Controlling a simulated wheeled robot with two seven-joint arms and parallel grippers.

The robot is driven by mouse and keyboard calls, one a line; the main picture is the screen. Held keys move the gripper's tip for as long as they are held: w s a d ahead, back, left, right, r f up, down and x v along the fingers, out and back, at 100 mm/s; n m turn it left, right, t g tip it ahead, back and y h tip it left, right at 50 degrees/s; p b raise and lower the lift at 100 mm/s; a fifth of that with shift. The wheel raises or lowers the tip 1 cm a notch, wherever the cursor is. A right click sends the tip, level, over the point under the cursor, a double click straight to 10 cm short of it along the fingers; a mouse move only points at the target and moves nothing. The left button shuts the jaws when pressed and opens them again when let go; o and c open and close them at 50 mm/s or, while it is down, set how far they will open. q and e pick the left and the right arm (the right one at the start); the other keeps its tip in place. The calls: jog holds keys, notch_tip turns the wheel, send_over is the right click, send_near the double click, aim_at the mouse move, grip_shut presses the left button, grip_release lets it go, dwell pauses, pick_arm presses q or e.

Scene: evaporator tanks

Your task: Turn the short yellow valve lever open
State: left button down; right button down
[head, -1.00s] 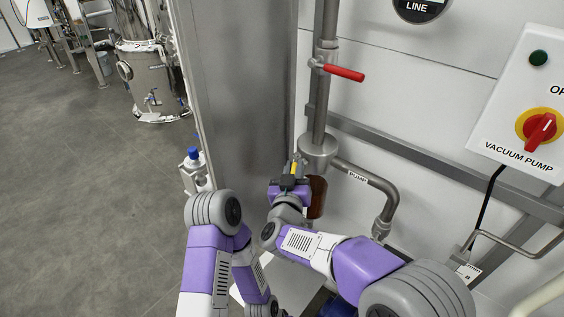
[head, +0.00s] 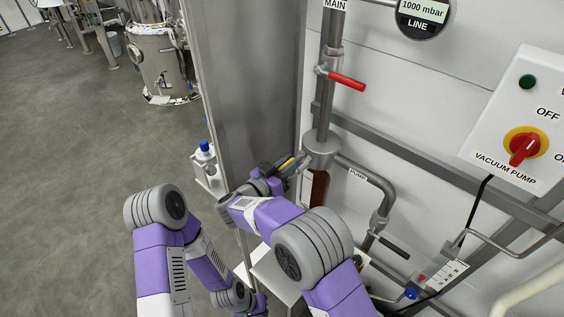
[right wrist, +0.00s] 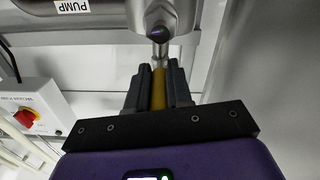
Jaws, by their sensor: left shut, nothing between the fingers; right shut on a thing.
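The short yellow lever (head: 287,162) shows by the round pipe fitting (head: 321,148), below the red-handled valve. My right gripper (head: 294,164) is shut on the lever. In the right wrist view the yellow lever (right wrist: 158,88) lies between the two dark fingers of the right gripper (right wrist: 158,72), running toward a metal valve stem (right wrist: 160,40). The fingers hide part of the lever. My left gripper (head: 255,302) is low at the bottom of the head view, away from the lever and partly hidden by my arms; it is shut and empty.
A red lever (head: 346,81) sits on the upright pipe above. A brown vessel (head: 319,188) is just below the fitting. The PUMP pipe (head: 372,185) runs right to a black lever (head: 394,247). A steel panel (head: 255,90) stands close behind the gripper. Open floor lies left.

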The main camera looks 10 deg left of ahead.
dwell(0.3)
jog(key=c, duration=1)
grip_release()
jog(key=shift+w, duration=0.1)
jog(key=shift+c, duration=0.2)
